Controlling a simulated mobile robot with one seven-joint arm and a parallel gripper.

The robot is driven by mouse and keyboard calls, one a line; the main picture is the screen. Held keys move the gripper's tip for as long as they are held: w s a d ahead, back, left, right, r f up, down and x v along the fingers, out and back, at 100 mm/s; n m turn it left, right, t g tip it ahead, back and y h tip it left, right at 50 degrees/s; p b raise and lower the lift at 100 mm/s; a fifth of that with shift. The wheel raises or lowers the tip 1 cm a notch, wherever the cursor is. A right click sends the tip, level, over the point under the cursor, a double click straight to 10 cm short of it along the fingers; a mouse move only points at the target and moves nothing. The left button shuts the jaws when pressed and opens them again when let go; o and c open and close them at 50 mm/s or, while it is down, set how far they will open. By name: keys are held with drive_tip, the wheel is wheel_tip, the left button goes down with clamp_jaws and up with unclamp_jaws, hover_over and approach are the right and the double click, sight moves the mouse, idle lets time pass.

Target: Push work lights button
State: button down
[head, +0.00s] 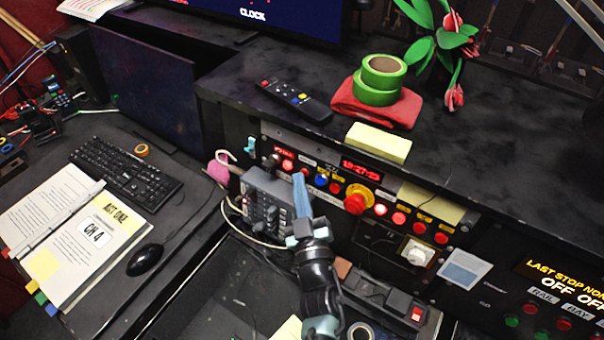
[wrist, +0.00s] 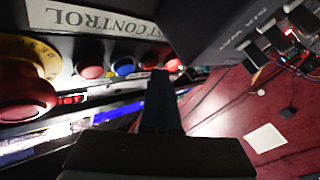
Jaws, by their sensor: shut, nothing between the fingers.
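A row of round buttons runs along the panel under the desk shelf. It has a lit red button (head: 288,166), a red button (head: 305,172), a blue button (head: 321,179), another red button (head: 335,187) and a big red mushroom button (head: 357,198). I cannot read which label says work lights. My gripper (head: 300,178) is shut and empty, its blue fingers pointing up at the panel near the left red buttons. In the wrist view my gripper (wrist: 158,74) ends just below a red button (wrist: 150,58), right of the blue button (wrist: 123,65). I cannot tell whether it touches.
A grey control box (head: 265,198) with knobs stands left of my gripper. More red buttons (head: 399,218) and a white knob (head: 417,252) lie to the right. A yellow block (head: 379,143) and a red cloth with green tape rolls (head: 377,80) sit on the shelf above.

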drive_tip(key=shift+s, duration=0.1)
drive_tip(key=shift+s+a+b, duration=0.35)
drive_tip(key=shift+s+a, duration=0.25)
drive_tip(key=shift+s, duration=0.15)
drive_tip(key=s+a+b, duration=0.2)
drive_tip(key=s, duration=0.1)
drive_tip(key=shift+s+a+r, duration=0.1)
drive_tip(key=shift+a+r, duration=0.1)
drive_tip(key=shift+r, duration=0.2)
